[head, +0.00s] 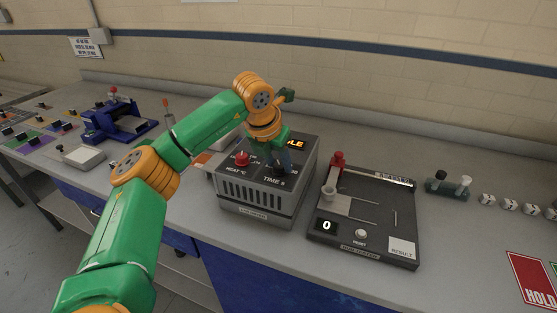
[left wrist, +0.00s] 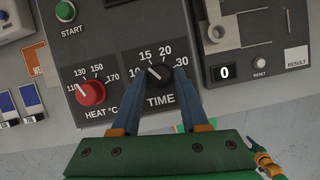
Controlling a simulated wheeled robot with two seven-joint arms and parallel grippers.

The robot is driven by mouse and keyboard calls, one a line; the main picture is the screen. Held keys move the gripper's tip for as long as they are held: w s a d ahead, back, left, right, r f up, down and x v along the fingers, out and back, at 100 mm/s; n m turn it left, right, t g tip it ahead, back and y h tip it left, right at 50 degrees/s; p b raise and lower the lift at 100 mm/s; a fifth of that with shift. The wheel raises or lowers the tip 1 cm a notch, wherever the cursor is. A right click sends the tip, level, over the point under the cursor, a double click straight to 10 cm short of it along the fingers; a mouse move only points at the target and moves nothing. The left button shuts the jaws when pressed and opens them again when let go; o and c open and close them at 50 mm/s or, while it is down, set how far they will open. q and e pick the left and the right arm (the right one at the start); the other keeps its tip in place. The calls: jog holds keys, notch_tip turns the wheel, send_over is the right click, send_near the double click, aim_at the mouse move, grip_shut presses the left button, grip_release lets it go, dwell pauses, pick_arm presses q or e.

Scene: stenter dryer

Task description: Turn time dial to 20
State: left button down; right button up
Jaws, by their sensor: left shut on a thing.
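The black time dial (left wrist: 160,74) sits on the front panel of the dark dryer box (head: 256,207), above the word TIME. Its white pointer mark faces up and left, to the left of the 20 label, on the 10–15 side. My left gripper (left wrist: 158,76) is shut on the dial, one blue finger on each side. In the head view, my left gripper (head: 284,165) reaches down onto the panel and hides most of the dial. A small part of my right arm shows at the lower right of the left wrist view; its gripper (left wrist: 251,141) is too small to read.
The red heat knob (head: 242,158) is left of the dial, and a green start button (left wrist: 65,11) is above it. A rub tester (head: 365,222) reading 0 stands right of the dryer. A blue device (head: 118,122) stands farther left.

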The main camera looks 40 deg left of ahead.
pick_arm(q)
jog(key=m+h+p, duration=0.1)
jog(key=m, duration=0.1)
jog(key=shift+a+r+m+p, duration=0.1)
jog(key=shift+r+m+p, duration=0.05)
jog(key=shift+m+p, duration=0.2)
jog(key=m+h+p, duration=0.1)
jog(key=m+p, duration=0.1)
jog(key=m, duration=0.1)
jog(key=shift+r+m+g+p, duration=0.1)
jog(key=shift+m+g+p, duration=0.2)
jog(key=shift+m+p, duration=0.1)
jog(key=m+h+p, duration=0.1)
jog(key=m+p, duration=0.1)
jog(key=m, duration=0.1)
jog(key=shift+w+a+g, duration=0.1)
jog(key=shift+a+g, duration=0.05)
jog(key=shift+g, duration=0.25)
jog(key=shift+f+m+g+h+p, duration=0.3)
jog(key=shift+m+h+p, duration=0.2)
jog(key=shift+m+p, duration=0.5)
jog(key=shift+m, duration=0.25)
jog(key=shift+c, duration=2.1)
grip_release()
jog(key=shift+w, duration=0.1)
